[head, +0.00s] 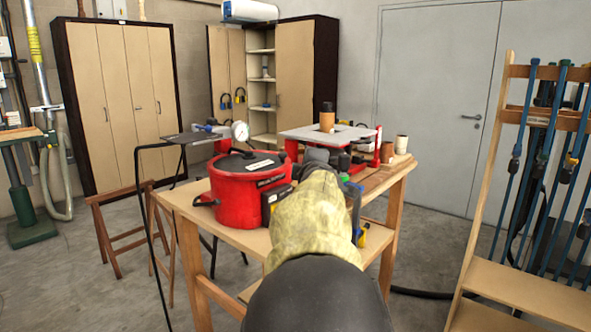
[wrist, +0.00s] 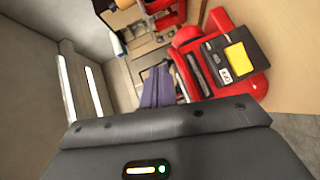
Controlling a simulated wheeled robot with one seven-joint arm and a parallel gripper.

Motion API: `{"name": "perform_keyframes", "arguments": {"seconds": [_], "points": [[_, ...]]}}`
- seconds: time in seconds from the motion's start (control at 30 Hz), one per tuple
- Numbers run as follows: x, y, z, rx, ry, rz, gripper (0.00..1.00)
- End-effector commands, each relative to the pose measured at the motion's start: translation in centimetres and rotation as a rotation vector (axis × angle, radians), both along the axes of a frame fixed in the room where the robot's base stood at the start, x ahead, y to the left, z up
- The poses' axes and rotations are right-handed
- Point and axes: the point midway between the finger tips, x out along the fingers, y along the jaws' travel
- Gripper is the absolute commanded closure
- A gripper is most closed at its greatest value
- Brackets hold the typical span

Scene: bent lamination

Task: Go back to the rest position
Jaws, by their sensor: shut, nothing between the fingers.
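My gripper (head: 318,156) is over the workbench in the head view, at the far end of my arm in its yellowish sleeve. The arm hides most of it. In the wrist view its fingers (wrist: 158,86) show as a narrow dark shape, shut with nothing between them. The wooden workbench (head: 250,238) lies below. A red pot (head: 235,185) with a dark lid and a gauge stands on it, just left of the gripper. In the wrist view red equipment with a black and yellow panel (wrist: 235,58) is at the right of the fingers.
A red machine with a pale flat top (head: 345,136) stands behind the gripper, with a brown cylinder (head: 327,120) on it. Small cups (head: 401,144) stand at the bench's far right. A clamp rack (head: 495,170) is at the right.

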Motion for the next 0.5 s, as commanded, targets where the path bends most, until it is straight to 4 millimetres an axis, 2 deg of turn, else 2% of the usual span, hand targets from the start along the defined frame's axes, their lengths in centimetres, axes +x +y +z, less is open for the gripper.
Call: {"name": "perform_keyframes", "arguments": {"seconds": [0.17, 0.27, 0.4, 0.5], "points": [[-1.0, -5.1, -6.3, 0.191, 0.128, -0.129, 1.00], [-2.9, -8.3, -11.2, 0.345, 0.232, -0.239, 1.00], [-6.9, -10.9, -17.6, 0.543, 0.377, -0.387, 1.00], [-10.5, -11.8, -21.6, 0.669, 0.481, -0.489, 1.00]]}}
